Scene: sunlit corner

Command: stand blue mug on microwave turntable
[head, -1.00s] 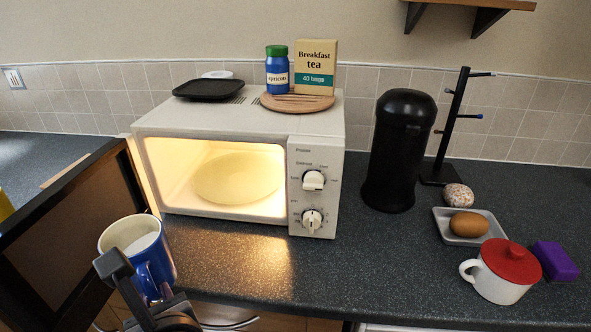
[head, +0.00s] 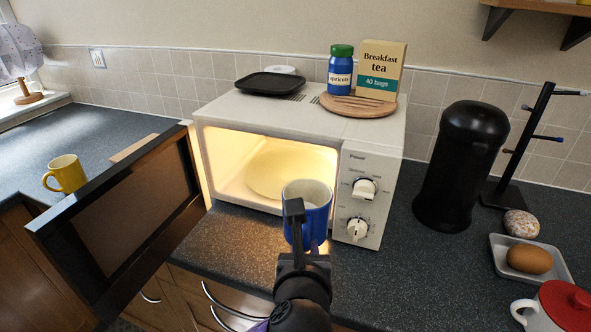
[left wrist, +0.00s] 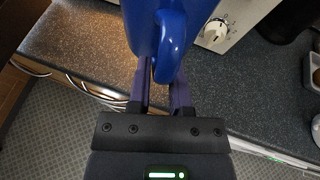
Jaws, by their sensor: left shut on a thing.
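The blue mug (head: 312,208) is upright in my left gripper (head: 296,236), in front of the microwave opening's right part. In the left wrist view the mug (left wrist: 172,30) shows its handle between the two fingers of the gripper (left wrist: 160,85), which is shut on it. The white microwave (head: 375,150) stands on the counter with its door (head: 130,230) swung open to the left. Its lit inside holds the pale round turntable (head: 270,170), which looks bare; the mug hides its right edge. My right gripper is not in view.
A yellow mug (head: 66,174) stands left, beyond the door. A wooden board (head: 360,106), jar (head: 340,70), tea box (head: 381,70) and black tray (head: 270,83) are on the microwave. A black canister (head: 460,165), mug tree (head: 520,150), egg dish (head: 535,262) and red-lidded mug (head: 556,308) are right.

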